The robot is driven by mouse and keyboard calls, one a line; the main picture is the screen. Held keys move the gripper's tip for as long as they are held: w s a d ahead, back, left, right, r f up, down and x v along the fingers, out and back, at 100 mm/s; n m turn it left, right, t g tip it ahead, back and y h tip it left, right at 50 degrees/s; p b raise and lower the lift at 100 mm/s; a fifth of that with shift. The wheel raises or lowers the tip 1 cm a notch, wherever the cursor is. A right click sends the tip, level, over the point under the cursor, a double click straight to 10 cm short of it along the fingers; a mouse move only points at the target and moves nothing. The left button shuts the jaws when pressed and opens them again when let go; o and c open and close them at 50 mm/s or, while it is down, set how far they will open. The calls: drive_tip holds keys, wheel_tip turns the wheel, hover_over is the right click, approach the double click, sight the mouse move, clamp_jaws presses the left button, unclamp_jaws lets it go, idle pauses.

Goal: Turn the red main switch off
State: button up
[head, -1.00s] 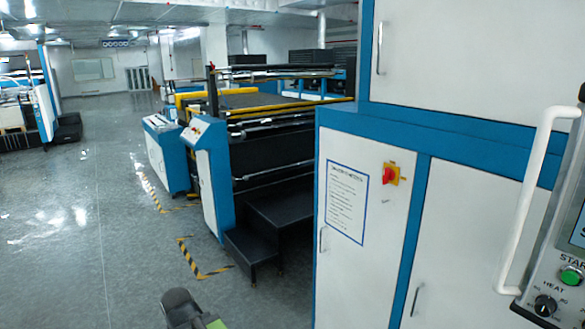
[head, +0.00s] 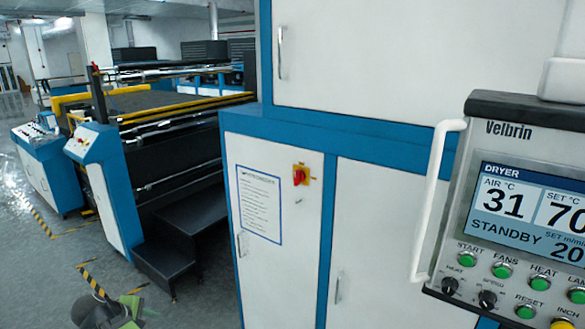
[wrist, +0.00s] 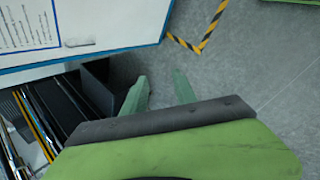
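The red main switch (head: 299,176) sits on a yellow plate, high on the white door of a blue-framed cabinet (head: 310,225), in the middle of the head view. Its knob looks tilted, but its exact setting is too small to read. My gripper (head: 135,300) shows at the bottom left of the head view, low over the floor and well apart from the switch. In the wrist view its two green fingers (wrist: 160,88) stand apart with nothing between them. The switch is not in the wrist view.
A control panel (head: 530,220) with a white handle (head: 437,200) juts out at the right. A printed notice (head: 259,204) is beside the switch. Black steps (head: 190,225) and a machine stand left of the cabinet. Floor (head: 40,270) is clear at the left.

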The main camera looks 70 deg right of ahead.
drive_tip(key=s+d+r+n+g+h+p, duration=0.1)
drive_tip(key=s+d+r+h, duration=0.15)
drive_tip(key=d+r, duration=0.35)
drive_tip(key=s+d+r+n+h+p, duration=0.1)
drive_tip(key=s+d+r+n+p, duration=0.1)
drive_tip(key=s+d+r, duration=0.35)
drive_tip(key=s+d+r+n+g+h+p, duration=0.1)
drive_tip(key=d+r+h, duration=0.15)
drive_tip(key=d, duration=0.55)
drive_tip(key=n+g+h+p, duration=0.3)
drive_tip(key=n+h, duration=0.1)
drive_tip(key=n, duration=0.3)
approach(295, 177)
drive_tip(key=x, duration=0.8)
drive_tip(key=shift+s+d+f, duration=0.1)
drive_tip(key=shift+s+d, duration=0.05)
drive_tip(key=shift+d, duration=0.15)
clamp_jaws()
